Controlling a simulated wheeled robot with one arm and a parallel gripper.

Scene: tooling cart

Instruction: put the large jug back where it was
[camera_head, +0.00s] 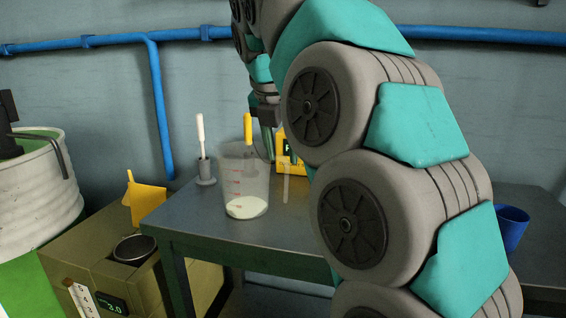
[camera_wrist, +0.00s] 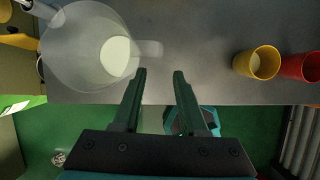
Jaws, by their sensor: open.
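The large jug (camera_head: 243,185) is clear, with a little white liquid at the bottom. It stands upright on the grey cart top (camera_head: 190,217), near its left end. In the wrist view the jug (camera_wrist: 75,62) is at the upper left, with its handle (camera_wrist: 150,50) pointing right. My gripper (camera_wrist: 160,74) is open and empty, its two fingers apart just short of the handle. The handle lies ahead of the left fingertip, and I see no contact. In the head view my gripper (camera_head: 272,143) is partly hidden behind my arm, beside the jug.
A white-handled tool in a grey holder (camera_head: 206,172) stands left of the jug. A yellow device (camera_head: 291,163) is behind it. A blue cup (camera_head: 512,228) is at the right. The wrist view shows a yellow cup (camera_wrist: 257,63) and a red cup (camera_wrist: 300,67). My arm hides the middle.

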